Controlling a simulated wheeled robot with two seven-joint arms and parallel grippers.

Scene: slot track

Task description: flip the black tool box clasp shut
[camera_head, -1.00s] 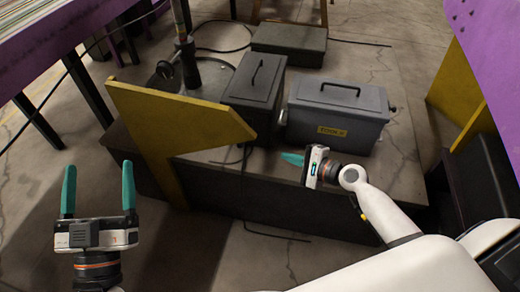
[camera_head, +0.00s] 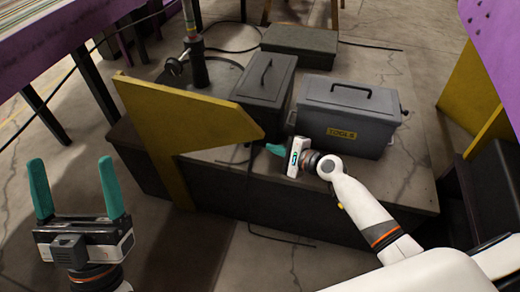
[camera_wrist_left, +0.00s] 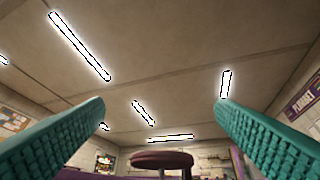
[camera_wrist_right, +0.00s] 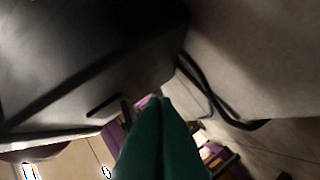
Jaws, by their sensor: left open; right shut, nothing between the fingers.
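The black tool box (camera_head: 263,90), with a lid handle, stands upright on the low platform. It is left of a larger grey box (camera_head: 347,125) labelled TOOLS. I cannot make out the black box's clasp or its state. My right gripper (camera_head: 268,147) is shut and empty, its teal fingers pointing left just in front of the gap between the boxes. I cannot tell whether it touches either. In the right wrist view the shut fingers (camera_wrist_right: 162,100) are below a large dark surface. My left gripper (camera_head: 76,187) is open and empty, pointing up, far left of the boxes.
A yellow bracket (camera_head: 185,115) rises left of the black box, between it and my left gripper. A flat dark case (camera_head: 300,45) lies behind the boxes. Black cables hang over the platform's front edge (camera_head: 325,185). Purple and yellow structures flank the right side.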

